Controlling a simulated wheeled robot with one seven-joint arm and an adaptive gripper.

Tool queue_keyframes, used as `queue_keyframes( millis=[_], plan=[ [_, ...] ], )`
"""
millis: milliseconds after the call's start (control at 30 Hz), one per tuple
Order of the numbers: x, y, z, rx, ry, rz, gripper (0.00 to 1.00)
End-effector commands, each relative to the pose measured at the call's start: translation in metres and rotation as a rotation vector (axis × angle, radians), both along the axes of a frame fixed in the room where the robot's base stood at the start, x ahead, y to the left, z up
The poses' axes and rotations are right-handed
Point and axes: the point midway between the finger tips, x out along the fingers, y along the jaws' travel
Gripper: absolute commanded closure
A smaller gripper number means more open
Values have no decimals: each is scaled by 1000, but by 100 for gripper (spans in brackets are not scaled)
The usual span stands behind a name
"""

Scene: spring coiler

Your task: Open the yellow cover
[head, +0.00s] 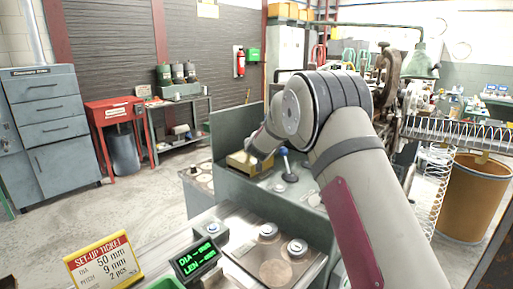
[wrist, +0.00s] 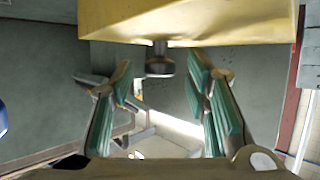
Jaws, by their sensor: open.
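The yellow cover (head: 240,162) is on the grey machine panel in the head view, partly hidden by my wrist. It fills the top of the wrist view (wrist: 190,22). A dark round knob (wrist: 160,67) on a short stem sticks out from the cover's edge. My gripper (wrist: 160,88) is open, with its teal-padded fingers on either side of the knob. Gaps show between the knob and both fingers, and nothing is held. In the head view my arm hides the fingers.
A blue-topped lever (head: 284,158) stands just right of the cover. Push buttons (head: 268,231) and a green display (head: 195,258) are on the near panel. A yellow setup ticket (head: 100,262) is at lower left. A spring coil (head: 433,192) hangs by a brown bin (head: 474,200) at right.

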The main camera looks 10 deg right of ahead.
Motion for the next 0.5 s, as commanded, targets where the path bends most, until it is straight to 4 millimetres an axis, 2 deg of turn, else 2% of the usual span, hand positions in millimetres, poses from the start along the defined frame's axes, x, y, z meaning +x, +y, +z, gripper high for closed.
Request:
queue_keyframes(
  millis=[300, 367, 500],
  plan=[
    [2, 0, 0, 1, -1, 0, 57],
    [2, 0, 0, 1, 0, 0, 68],
    [2, 0, 0, 1, 0, 0, 100]
  ],
)
